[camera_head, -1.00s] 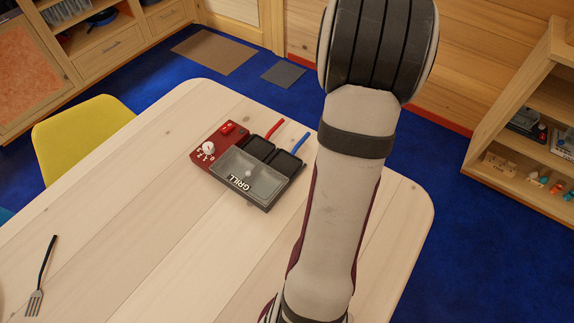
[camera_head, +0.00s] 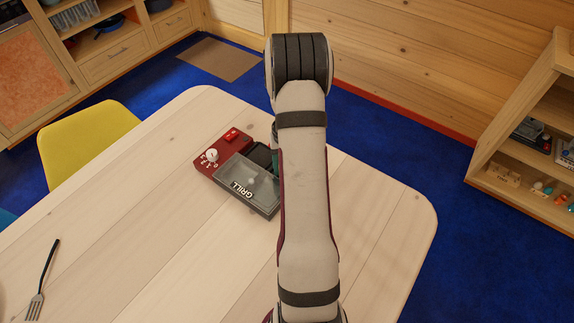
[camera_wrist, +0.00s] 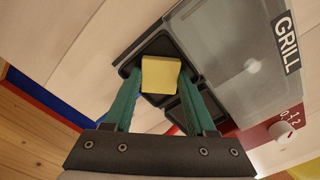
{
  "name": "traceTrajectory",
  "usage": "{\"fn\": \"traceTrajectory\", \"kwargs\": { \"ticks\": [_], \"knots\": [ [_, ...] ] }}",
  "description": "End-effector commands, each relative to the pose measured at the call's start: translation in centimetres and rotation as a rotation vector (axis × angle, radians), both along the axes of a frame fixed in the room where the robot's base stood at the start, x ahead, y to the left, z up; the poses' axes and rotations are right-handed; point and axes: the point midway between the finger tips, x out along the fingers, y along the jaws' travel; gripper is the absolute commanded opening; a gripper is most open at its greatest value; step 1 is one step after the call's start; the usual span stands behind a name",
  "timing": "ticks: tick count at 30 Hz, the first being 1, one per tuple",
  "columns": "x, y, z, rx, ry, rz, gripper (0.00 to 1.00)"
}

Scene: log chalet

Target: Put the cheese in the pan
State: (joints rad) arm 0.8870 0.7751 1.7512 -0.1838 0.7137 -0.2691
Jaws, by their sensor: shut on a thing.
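The yellow square of cheese (camera_wrist: 160,76) sits between the green fingers of my gripper (camera_wrist: 162,72) in the wrist view. The gripper is shut on it. Behind the cheese is a small black pan (camera_wrist: 158,45) of the grill; the cheese overlaps it in the picture, and I cannot tell the height between them. A second black pan (camera_wrist: 183,108) lies beside it, with a bit of red handle showing. In the head view my arm hides the cheese, most of the gripper and one pan; part of the other pan (camera_head: 261,155) shows.
The grill (camera_head: 248,180) has a clear lid and a red control panel (camera_head: 212,150) with a white knob. A fork (camera_head: 46,280) lies at the left of the wooden table (camera_head: 170,220). A yellow chair (camera_head: 85,135) stands beyond. The table's front middle is clear.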

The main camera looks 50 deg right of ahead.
Motion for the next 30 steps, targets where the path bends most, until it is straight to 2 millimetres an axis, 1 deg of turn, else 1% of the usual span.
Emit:
{"fn": "traceTrajectory", "kwargs": {
  "ticks": [5, 6, 7, 14, 17, 20, 24, 27, 30],
  "knots": [
    [0.0, 0.0, -0.3, 0.001, 0.001, 0.000, 0.03],
    [0.0, 0.0, -0.3, 0.001, 0.001, 0.000, 0.63],
    [0.0, 0.0, -0.2, 0.001, 0.001, 0.000, 0.69],
    [0.0, 0.0, -0.2, 0.001, 0.001, 0.000, 0.69],
    [0.0, 0.0, 0.3, -0.001, -0.001, 0.000, 0.69],
    [0.0, -0.1, 2.3, -0.004, -0.003, -0.001, 0.69],
    [0.1, -0.1, 6.5, -0.004, -0.004, -0.001, 0.69],
    [0.0, -0.1, 9.1, -0.004, -0.003, 0.000, 0.69],
    [0.0, -0.1, 10.9, -0.002, -0.002, 0.000, 0.69]
  ]
}}
